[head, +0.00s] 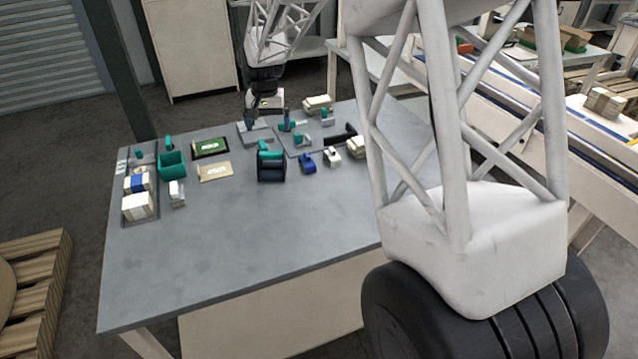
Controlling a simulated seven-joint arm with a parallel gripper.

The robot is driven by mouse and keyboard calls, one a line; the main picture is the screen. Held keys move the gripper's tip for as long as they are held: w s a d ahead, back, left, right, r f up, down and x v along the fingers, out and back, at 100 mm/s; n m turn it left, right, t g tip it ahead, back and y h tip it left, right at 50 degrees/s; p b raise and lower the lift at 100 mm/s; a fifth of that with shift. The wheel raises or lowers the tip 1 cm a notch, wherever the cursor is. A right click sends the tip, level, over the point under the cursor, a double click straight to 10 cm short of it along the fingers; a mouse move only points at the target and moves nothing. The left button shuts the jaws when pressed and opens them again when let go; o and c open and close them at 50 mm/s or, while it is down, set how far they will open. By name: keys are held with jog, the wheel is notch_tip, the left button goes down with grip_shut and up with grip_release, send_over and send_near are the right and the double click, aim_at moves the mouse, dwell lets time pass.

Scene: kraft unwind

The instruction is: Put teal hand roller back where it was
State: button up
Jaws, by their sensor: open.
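Several small teal-handled tools stand on the grey table, and I cannot tell for sure which one is the teal hand roller. One teal tool (287,122) stands on a grey plate at the back, close to my gripper. Another teal-and-grey tool (301,140) stands just in front of it. My gripper (265,108) is low over the back of the table, above or beside a grey plate (258,136). It is open, and I see nothing held in it. The fingertips are small and partly hidden at this distance.
A tray (153,205) with pale stacks is at left. The front of the table is clear.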

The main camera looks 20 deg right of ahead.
jog(key=s+r+n+t, duration=0.1)
jog(key=s+r, duration=0.5)
jog(key=s, duration=0.6)
jog(key=s+r+n, duration=0.1)
jog(key=s+r, duration=0.4)
jog(key=s, duration=0.6)
jog(key=s+f+n+t, duration=0.1)
jog(key=s+n, duration=0.1)
jog(key=s, duration=2.1)
jog(key=shift+s+a+f+t, duration=0.25)
jog(key=shift+t, duration=0.05)
